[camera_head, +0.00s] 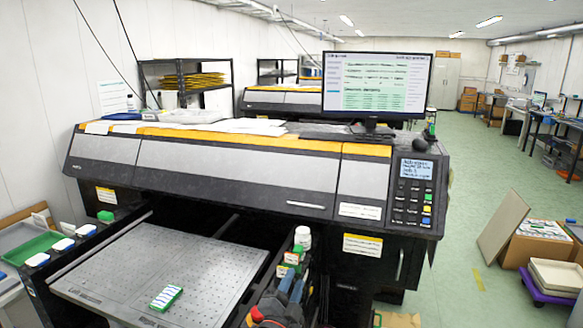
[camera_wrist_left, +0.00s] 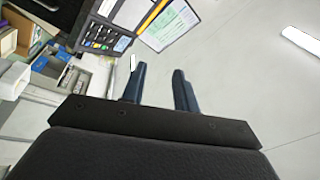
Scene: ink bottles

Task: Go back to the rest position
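My left gripper (camera_head: 293,281) is low in the head view, in front of the printer's lower right part, with its dark blue fingers pointing up. In the left wrist view the two fingers (camera_wrist_left: 160,72) stand apart with nothing between them, so it is open and empty. A white bottle (camera_head: 303,237) and a green and white container (camera_head: 292,257) stand just beyond the gripper in the head view. I cannot tell the exact gap between them and the fingers. My right gripper is in neither view.
A large printer (camera_head: 240,170) with a control panel (camera_head: 415,195) fills the middle. Its perforated bed (camera_head: 190,262) holds a small green and white item (camera_head: 166,297). A monitor (camera_head: 376,82) stands on top. Open green floor (camera_head: 480,160) lies right, with boxes (camera_head: 535,243) there.

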